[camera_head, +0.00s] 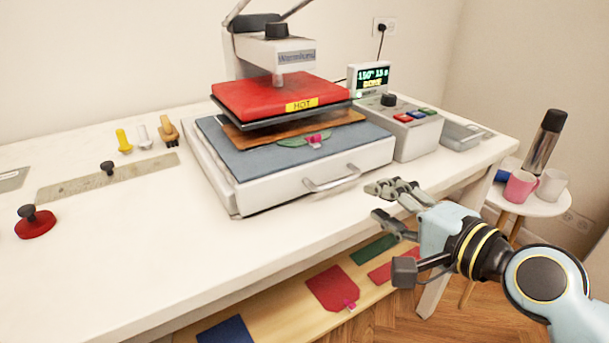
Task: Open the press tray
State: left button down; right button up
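The heat press (280,94) stands on the white table, with its red upper plate marked HOT raised above the lower bed. The press tray (290,190) is a white drawer-like base with a blue-grey top and a metal handle (331,179) on its front. A brown sheet (345,117) and a green piece with a pink bit (304,140) lie on the bed under the plate. My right gripper (376,202) is open and empty, to the right of the handle and apart from it, near the table's front edge. My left gripper is not in view.
A control box (408,135) with coloured buttons and a display (370,78) stand right of the press. A red-based knob (35,222), ruler (85,181) and small stamps (141,136) lie left. A lower shelf (285,314) holds cloth pieces. A side stool (528,206) carries cups and a flask.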

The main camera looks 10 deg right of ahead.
aim_at(342, 182)
jog(key=x, duration=1)
jog(key=shift+w+f+b, duration=0.1)
jog(key=shift+w+b, duration=0.15)
jog(key=shift+b, duration=0.05)
jog(key=shift+d, duration=0.1)
grip_shut()
